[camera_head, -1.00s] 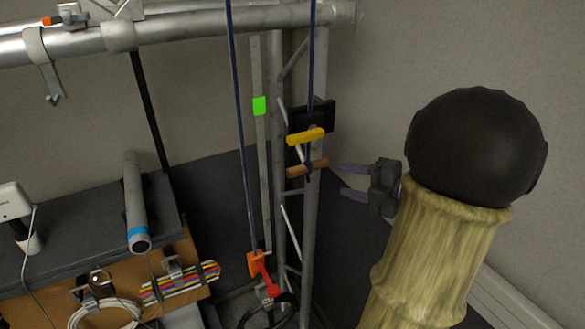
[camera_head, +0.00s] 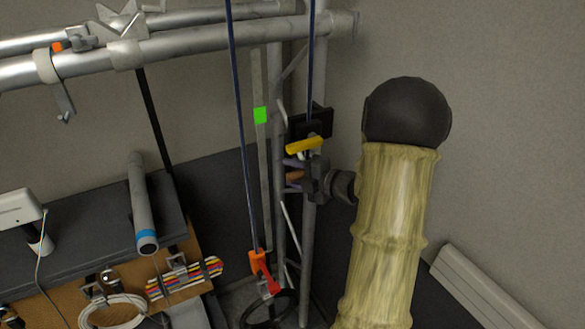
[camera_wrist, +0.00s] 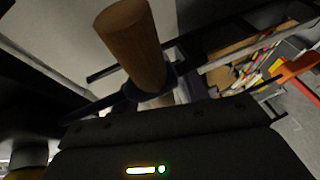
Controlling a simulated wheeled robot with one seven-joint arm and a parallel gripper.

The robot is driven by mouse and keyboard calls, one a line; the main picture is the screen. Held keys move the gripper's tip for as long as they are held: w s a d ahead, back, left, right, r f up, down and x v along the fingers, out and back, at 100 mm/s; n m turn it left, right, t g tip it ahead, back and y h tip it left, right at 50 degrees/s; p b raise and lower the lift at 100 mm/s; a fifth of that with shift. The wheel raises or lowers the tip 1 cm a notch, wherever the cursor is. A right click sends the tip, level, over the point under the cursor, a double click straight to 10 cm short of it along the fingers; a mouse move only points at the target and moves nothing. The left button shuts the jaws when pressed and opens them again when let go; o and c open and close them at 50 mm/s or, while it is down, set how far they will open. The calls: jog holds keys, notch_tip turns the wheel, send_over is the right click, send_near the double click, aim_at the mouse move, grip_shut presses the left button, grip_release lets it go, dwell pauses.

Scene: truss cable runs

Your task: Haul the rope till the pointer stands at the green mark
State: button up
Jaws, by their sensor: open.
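The blue rope shows as two strands: the left strand (camera_head: 242,140) runs down to an orange block with a red pointer (camera_head: 262,270) low on the truss. The green mark (camera_head: 260,116) sits on a grey upright strip, well above the pointer. The right strand runs down past a yellow lever (camera_head: 304,146) to a wooden handle (camera_head: 295,175). The handle (camera_wrist: 133,45) stands large in the wrist view, close in front of the gripper body. Contact cannot be told.
The truss upright (camera_head: 311,230) stands right behind the handle, with a black bracket beside the lever. A grey tube (camera_head: 143,205), a coiled white cable (camera_head: 115,308) and striped cables (camera_head: 185,277) are at the left. The wall is at the right.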

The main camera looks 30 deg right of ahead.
jog(key=shift+w+a, duration=0.1)
jog(key=shift+w, duration=0.15)
jog(key=shift+f, duration=0.1)
grip_shut()
